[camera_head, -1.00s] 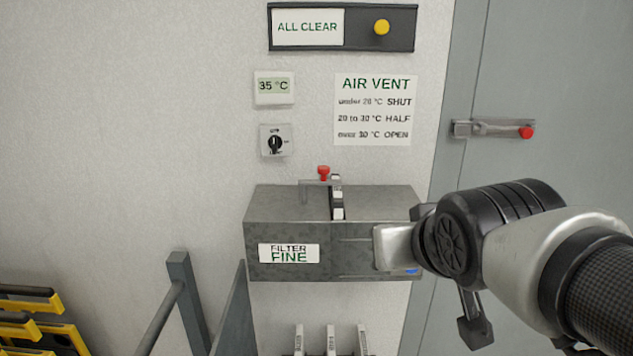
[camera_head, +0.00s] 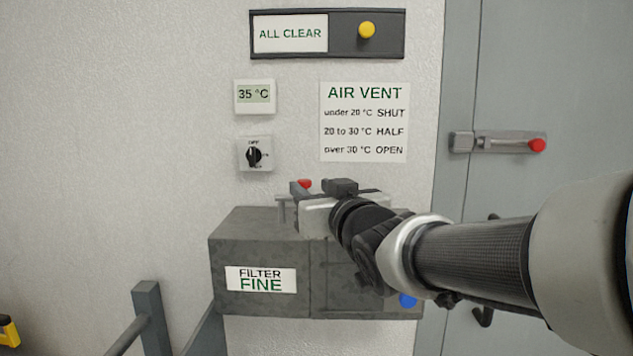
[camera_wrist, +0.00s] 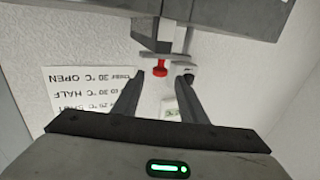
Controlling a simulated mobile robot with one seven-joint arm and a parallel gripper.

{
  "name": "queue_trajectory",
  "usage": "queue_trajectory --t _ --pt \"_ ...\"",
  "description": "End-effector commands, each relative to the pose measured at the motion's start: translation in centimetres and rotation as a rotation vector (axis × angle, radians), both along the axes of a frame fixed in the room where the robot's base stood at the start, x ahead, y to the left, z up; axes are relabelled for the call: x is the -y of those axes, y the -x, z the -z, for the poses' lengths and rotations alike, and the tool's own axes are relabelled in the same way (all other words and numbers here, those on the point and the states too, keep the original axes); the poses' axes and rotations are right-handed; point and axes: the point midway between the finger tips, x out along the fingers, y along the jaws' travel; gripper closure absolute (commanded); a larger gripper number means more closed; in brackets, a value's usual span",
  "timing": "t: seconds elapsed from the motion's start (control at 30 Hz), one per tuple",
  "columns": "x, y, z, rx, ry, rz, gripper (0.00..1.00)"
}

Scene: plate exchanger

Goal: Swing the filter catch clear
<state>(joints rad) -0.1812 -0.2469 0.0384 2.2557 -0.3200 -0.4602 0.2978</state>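The filter catch shows as a red knob (camera_head: 304,183) on a grey arm at the top of the grey filter box (camera_head: 225,255). In the wrist view the red knob (camera_wrist: 160,67) hangs upside down on its grey bracket. My gripper (camera_wrist: 162,75) is open, with a gap between its two fingers. The knob appears in that gap, near the fingertips; whether it lies fully between them I cannot tell. In the head view my gripper (camera_head: 297,194) is at the box top beside the knob and hides much of the catch.
A blue knob (camera_head: 408,300) is low on the box's right front. A grey door with a red-ended latch (camera_head: 498,143) stands at right. A dial (camera_head: 255,154) and the air vent sign (camera_head: 364,122) are on the wall above. Grey rails (camera_head: 148,315) stand at lower left.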

Motion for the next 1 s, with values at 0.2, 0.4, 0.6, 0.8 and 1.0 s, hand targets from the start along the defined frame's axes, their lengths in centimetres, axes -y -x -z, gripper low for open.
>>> queue_trajectory --t 0.2,0.4,0.6,0.8,1.0 --pt "-1.7 -4.6 0.2 -0.003 -0.001 -0.001 0.61" --pt "-2.9 -7.6 0.1 -0.001 -0.001 0.0 0.61" --pt "-3.3 -8.9 0.0 0.0 0.0 0.0 0.61" --pt "-3.4 -9.0 0.0 0.0 0.0 0.0 0.61" --pt "-3.4 -9.0 0.0 0.0 0.0 0.0 0.8"
